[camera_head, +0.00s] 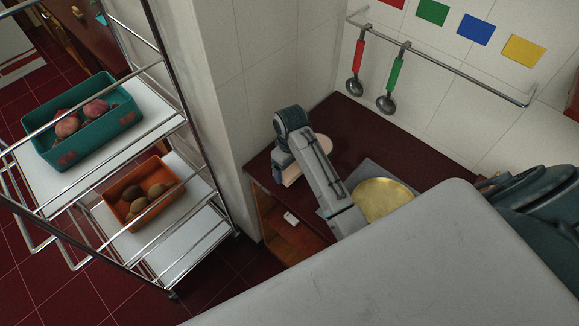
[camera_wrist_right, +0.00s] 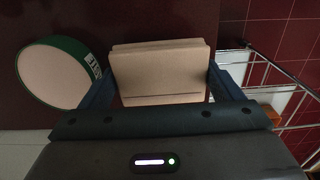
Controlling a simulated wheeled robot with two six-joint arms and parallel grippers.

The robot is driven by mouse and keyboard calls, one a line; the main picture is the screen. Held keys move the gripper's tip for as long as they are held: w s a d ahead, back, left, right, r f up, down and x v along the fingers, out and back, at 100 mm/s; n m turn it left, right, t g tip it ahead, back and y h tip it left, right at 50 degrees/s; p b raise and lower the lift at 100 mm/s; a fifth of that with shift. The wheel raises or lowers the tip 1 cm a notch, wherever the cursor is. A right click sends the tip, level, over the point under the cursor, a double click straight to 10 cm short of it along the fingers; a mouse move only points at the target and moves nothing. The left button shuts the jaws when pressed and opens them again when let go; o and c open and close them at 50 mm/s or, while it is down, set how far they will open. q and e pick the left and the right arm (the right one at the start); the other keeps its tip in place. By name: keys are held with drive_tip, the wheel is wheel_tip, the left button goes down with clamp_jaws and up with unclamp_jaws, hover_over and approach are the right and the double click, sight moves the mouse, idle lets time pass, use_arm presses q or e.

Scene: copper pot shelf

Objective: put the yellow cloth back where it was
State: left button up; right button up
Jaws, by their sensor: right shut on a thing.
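My right gripper (camera_head: 287,172) is over the dark red counter at the wall corner. In the right wrist view the right gripper (camera_wrist_right: 162,75) is shut on a pale beige, layered block-like thing (camera_wrist_right: 160,72), which looks like a folded stack. The beige thing also shows under the gripper in the head view (camera_head: 293,177). I cannot tell whether it touches the counter. I see no clearly yellow cloth; the yellow square (camera_head: 524,50) is flat on the wall. My left gripper is not in view.
A round pale thing with a green, lettered rim (camera_wrist_right: 55,75) is beside the gripper. A brass pot (camera_head: 382,200) is on a grey plate. Ladles with red (camera_head: 359,56) and green (camera_head: 394,76) handles hang from a rail. A wire shelf holds teal (camera_head: 88,138) and orange (camera_head: 118,208) crates.

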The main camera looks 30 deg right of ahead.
sight(289, 171)
drive_tip(key=shift+w+r, duration=0.1)
drive_tip(key=shift+w, duration=0.15)
drive_tip(key=f+p, duration=0.2)
drive_tip(key=f, duration=0.1)
drive_tip(key=shift+w, duration=0.2)
drive_tip(key=shift+f, duration=0.35)
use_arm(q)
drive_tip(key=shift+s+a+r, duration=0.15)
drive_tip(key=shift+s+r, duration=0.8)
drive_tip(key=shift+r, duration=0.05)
use_arm(e)
drive_tip(key=shift+f, duration=0.15)
drive_tip(key=o, duration=0.7)
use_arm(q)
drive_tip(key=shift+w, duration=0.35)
